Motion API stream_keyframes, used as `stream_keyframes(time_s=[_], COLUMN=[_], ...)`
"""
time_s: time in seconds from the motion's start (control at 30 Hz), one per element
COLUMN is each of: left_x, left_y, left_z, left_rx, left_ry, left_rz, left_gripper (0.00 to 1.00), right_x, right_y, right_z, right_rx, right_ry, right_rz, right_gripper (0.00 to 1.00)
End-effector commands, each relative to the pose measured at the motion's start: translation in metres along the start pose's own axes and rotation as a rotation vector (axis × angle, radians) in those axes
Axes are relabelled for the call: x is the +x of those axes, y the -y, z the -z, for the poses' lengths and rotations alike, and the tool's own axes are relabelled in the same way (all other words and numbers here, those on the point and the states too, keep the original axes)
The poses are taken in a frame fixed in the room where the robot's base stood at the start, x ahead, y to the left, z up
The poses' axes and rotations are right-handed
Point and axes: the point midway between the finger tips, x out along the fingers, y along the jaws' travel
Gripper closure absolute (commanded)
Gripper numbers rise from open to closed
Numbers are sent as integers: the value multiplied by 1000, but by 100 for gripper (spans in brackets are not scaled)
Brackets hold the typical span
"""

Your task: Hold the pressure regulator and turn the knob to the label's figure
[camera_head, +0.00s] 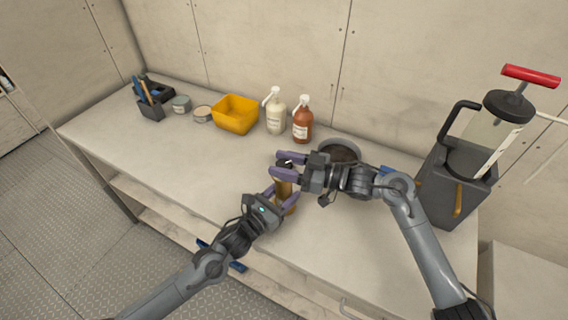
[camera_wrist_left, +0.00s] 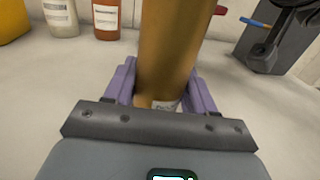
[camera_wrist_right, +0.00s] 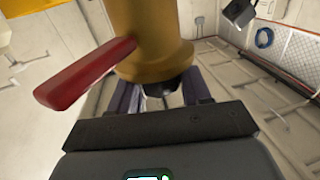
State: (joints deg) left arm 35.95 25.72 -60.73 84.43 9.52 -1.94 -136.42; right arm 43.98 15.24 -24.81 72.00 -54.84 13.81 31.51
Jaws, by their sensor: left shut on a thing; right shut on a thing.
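The brass pressure regulator (camera_head: 283,187) stands roughly upright over the middle of the bench. My left gripper (camera_head: 281,200) is shut around its body; in the left wrist view the brass body (camera_wrist_left: 168,50) sits between the purple fingers, with a small edge of pale label (camera_wrist_left: 165,105) showing low down, its figure unreadable. My right gripper (camera_head: 284,165) is shut on the dark knob at the regulator's top. In the right wrist view the knob (camera_wrist_right: 180,84) is between the fingers, mostly hidden, beside the brass body (camera_wrist_right: 150,35) and a red lever (camera_wrist_right: 85,75).
Behind stand a yellow bin (camera_head: 236,114), a cream pump bottle (camera_head: 276,115) and a brown pump bottle (camera_head: 302,122). A dark round item (camera_head: 340,152) is behind my right gripper. A grey pump unit (camera_head: 455,185) fills the right end. The bench's left front is clear.

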Motion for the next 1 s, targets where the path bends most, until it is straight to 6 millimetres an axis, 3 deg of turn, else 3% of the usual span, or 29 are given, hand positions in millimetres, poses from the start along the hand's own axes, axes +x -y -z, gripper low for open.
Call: stream_keyframes(time_s=[0.3,0.83,0.87,1.0], left_x=[1,1,1,1], left_y=[4,4,4,3], left_z=[-2,-2,-2,-2], left_rx=[1,0,0,0], left_ry=[4,4,4,4], left_rz=[8,7,7,6], left_gripper=[88,88,88,88], right_x=[1,0,0,0], right_y=[1,1,1,1], right_z=[0,0,0,0], right_rx=[0,3,3,3], right_ry=[1,-1,-1,-1], right_rz=[130,154,154,154], right_gripper=[83,83,51,32])
